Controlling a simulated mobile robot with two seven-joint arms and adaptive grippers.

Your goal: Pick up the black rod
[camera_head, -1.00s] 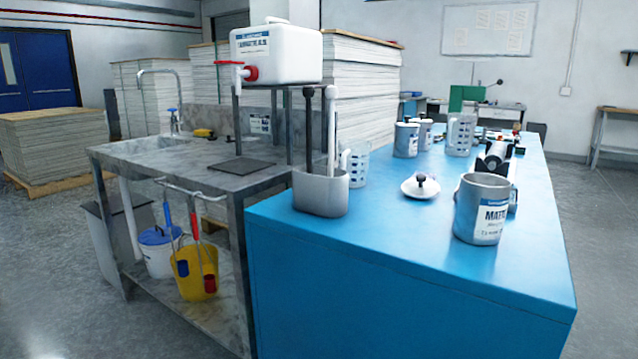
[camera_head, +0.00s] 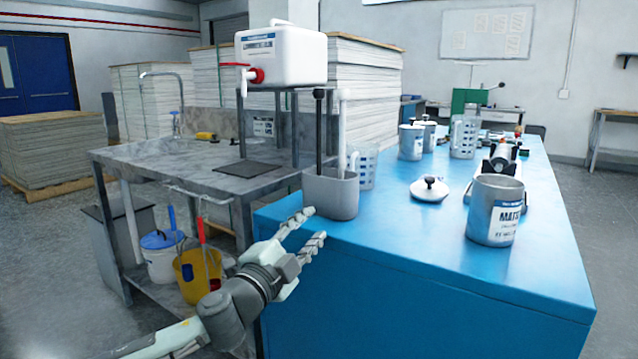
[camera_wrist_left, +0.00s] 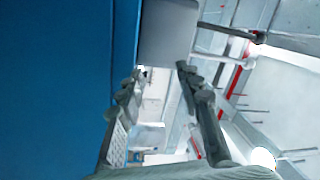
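The black rod (camera_head: 319,130) stands upright in a grey holder (camera_head: 331,194) at the near left corner of the blue table. Its dark knob shows at the top and its lower end is hidden inside the holder. A white rod (camera_head: 342,135) stands beside it. My left gripper (camera_head: 317,224) is open and empty, below and in front of the holder, near the table's left edge. In the left wrist view, its two fingers (camera_wrist_left: 160,78) are spread apart, with the grey holder (camera_wrist_left: 168,35) beyond them. My right gripper is not in view.
The blue table (camera_head: 400,235) holds a grey mug (camera_head: 495,210), a white lid (camera_head: 429,189) and several jugs and cans. A steel sink bench (camera_head: 165,165) stands left, with a white canister (camera_head: 290,58) on a stand. Buckets (camera_head: 197,272) sit below.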

